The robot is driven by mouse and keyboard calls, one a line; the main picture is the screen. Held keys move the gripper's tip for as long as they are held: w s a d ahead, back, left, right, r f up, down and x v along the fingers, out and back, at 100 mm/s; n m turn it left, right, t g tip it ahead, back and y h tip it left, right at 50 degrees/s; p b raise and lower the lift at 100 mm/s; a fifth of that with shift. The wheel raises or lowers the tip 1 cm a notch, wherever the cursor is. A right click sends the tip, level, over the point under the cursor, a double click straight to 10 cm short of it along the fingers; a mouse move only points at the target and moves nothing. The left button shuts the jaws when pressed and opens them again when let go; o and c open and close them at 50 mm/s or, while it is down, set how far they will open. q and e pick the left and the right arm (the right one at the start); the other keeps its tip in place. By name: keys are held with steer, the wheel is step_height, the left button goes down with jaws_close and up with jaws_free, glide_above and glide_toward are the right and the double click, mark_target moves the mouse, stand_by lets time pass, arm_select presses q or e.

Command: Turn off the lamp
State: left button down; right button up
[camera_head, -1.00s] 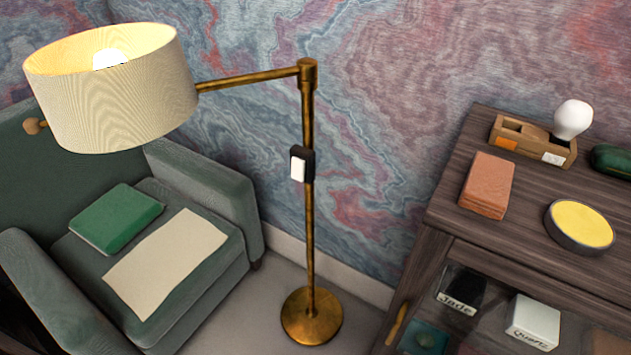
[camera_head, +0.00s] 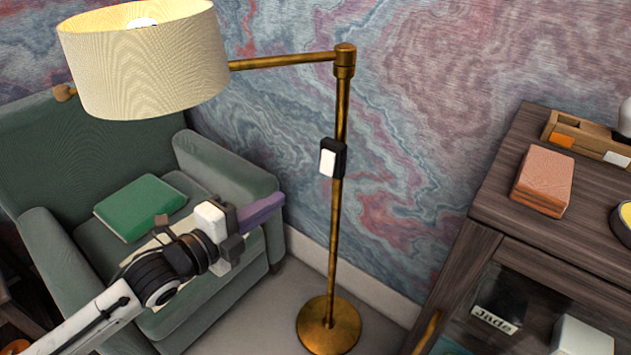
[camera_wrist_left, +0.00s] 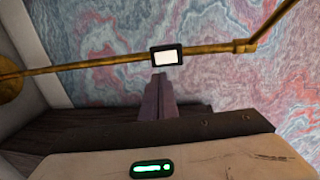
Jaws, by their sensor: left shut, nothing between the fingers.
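The floor lamp has a brass pole (camera_head: 337,225) on a round brass base and a cream shade (camera_head: 145,65). Its bulb (camera_head: 141,23) glows bright. A black switch box with a white rocker (camera_head: 327,163) sits on the pole at mid-height. My left gripper (camera_head: 282,199) is shut and empty, its purple fingers left of the pole and lower than the switch in the head view. In the left wrist view the fingertips (camera_wrist_left: 159,76) point at the switch (camera_wrist_left: 166,56), just short of it in the picture; contact is not visible. My right gripper is out of view.
A green armchair (camera_head: 225,165) with a green book (camera_head: 141,207) stands behind my left arm. The space between pole and cabinet is clear.

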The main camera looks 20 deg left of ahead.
mark_target(325, 170)
arm_select(q)
steer(key=shift+r, duration=0.1)
steer(key=x, duration=1.4)
